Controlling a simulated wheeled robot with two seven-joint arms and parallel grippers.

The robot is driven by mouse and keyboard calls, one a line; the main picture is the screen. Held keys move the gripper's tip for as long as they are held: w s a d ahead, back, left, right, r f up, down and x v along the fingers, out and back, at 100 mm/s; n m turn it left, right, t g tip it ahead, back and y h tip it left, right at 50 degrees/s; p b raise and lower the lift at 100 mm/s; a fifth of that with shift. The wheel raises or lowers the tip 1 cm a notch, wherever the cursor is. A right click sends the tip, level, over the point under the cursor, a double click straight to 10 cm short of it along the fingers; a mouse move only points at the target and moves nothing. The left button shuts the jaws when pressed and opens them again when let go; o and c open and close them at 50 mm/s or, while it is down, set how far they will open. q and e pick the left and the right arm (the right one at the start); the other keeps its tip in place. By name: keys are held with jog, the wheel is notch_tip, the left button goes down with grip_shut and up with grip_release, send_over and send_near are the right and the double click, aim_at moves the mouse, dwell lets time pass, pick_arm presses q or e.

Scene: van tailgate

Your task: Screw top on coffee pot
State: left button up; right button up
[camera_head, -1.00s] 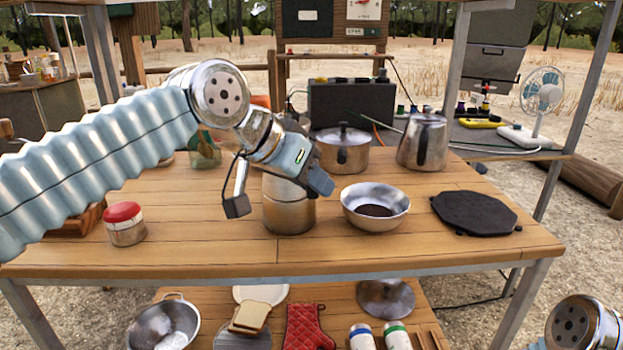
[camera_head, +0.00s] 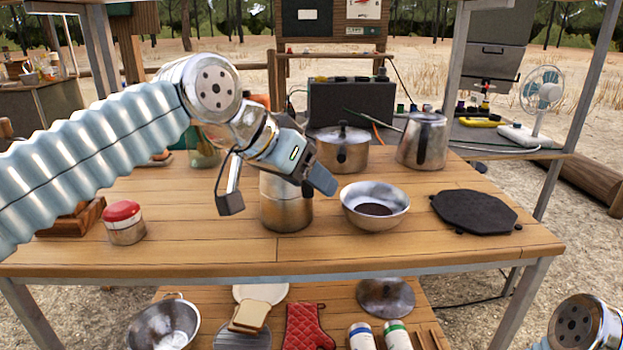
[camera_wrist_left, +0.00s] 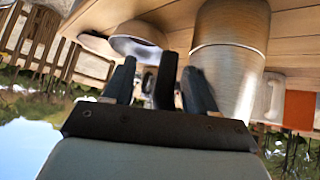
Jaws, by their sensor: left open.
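The coffee pot (camera_head: 287,213) is a metal cylinder standing upright on the wooden table. In the left wrist view the pot (camera_wrist_left: 228,75) shows a seam around its body, with a wider section beyond it. My left gripper (camera_head: 277,190) is open at the pot's upper part, with one finger to the left of it and the other across its upper right. The arm hides the top of the pot in the head view. I cannot tell whether the fingers touch the pot. Only a joint of my right arm shows at the lower right; its gripper is out of view.
A metal bowl (camera_head: 375,206) with dark contents stands close right of the pot. A black griddle plate (camera_head: 474,212), lidded saucepan (camera_head: 342,150) and steel jug (camera_head: 422,141) stand farther right and behind. A red-lidded jar (camera_head: 124,223) is at the left. The front table strip is clear.

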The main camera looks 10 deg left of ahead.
pick_arm(q)
jog(key=p+v, duration=0.1)
jog(key=v, duration=1.2)
